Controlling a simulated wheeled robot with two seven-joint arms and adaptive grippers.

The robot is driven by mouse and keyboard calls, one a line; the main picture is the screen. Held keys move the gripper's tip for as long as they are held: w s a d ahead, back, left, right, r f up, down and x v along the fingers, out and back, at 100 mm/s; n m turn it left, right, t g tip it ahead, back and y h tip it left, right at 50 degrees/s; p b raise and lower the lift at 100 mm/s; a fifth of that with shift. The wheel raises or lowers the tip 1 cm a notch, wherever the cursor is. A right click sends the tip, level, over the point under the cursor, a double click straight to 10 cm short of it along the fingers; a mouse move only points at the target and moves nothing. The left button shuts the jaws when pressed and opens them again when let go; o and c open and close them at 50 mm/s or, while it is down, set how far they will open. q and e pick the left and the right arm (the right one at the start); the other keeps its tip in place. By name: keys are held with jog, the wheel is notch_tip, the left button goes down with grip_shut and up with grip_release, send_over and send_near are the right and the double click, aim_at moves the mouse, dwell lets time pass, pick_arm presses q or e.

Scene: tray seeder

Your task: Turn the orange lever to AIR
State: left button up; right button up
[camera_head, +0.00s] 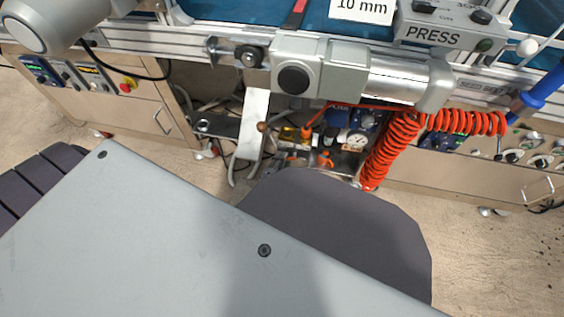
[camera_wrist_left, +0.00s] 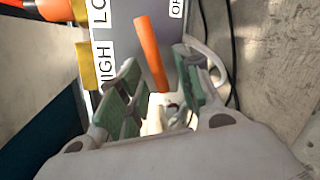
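The orange lever (camera_wrist_left: 150,50) shows in the left wrist view as a slim bar in front of a grey panel (camera_wrist_left: 175,28). It slants slightly, its lower end between the fingers in the picture. White labels read "HIGH", "LO" and "OF", some cut off; I see no AIR label. My left gripper (camera_wrist_left: 160,78) has its green-padded fingers apart, one on each side of the lever's lower end. I cannot tell whether either finger touches it. In the head view I cannot make out the left gripper's fingers or this lever clearly. My right gripper is not in view.
In the wrist view, a yellow part (camera_wrist_left: 86,66) lies left of the fingers and a black cable (camera_wrist_left: 231,50) hangs right. In the head view, a grey motor (camera_head: 345,72), a "PRESS" box (camera_head: 445,25) and a coiled orange hose (camera_head: 395,145) line the machine.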

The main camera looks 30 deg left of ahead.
pick_arm(q)
jog(key=shift+w, duration=0.1)
jog(key=shift+c, duration=0.8)
grip_shut()
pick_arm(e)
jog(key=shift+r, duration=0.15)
